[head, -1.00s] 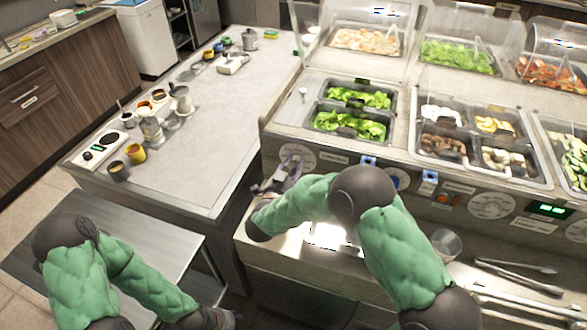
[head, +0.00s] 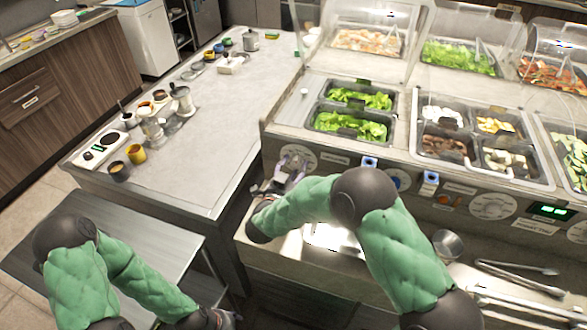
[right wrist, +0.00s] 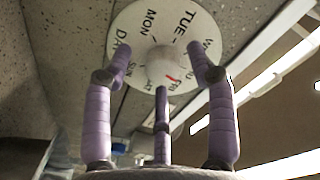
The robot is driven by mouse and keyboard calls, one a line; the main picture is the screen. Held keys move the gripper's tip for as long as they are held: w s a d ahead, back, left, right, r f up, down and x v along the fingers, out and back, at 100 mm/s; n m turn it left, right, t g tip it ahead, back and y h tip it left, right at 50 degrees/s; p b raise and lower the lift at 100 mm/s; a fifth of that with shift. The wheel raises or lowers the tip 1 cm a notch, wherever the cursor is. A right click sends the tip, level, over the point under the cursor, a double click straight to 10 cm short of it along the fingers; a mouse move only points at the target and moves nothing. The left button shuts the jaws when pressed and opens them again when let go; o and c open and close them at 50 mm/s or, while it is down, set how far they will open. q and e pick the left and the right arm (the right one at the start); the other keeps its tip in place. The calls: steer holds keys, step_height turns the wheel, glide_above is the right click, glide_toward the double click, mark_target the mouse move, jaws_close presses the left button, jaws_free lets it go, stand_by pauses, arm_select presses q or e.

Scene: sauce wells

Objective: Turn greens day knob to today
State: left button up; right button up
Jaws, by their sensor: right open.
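The greens day dial is a white disc with dark day letters; it shows in the right wrist view (right wrist: 185,27) and on the counter's front panel in the head view (head: 301,152). MON and TUE read at its top, and a red mark lies low on its face near FRI. A pale round knob (right wrist: 161,66) stands at its centre. My right gripper (right wrist: 162,72) is open, its purple fingers spread around the knob; I cannot tell whether they touch it. It also shows in the head view (head: 287,172). My left gripper (head: 226,318) is at the bottom edge, its fingers unclear.
Two trays of greens (head: 345,125) sit above the dial. Farther right on the panel are blue-topped fittings (head: 430,178), another white dial (head: 493,206) and a green-lit display (head: 550,210). A metal cup (head: 447,243) and tongs (head: 520,278) lie on the front ledge.

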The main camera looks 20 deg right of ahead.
steer(key=shift+a, duration=0.1)
steer(key=v, duration=1.2)
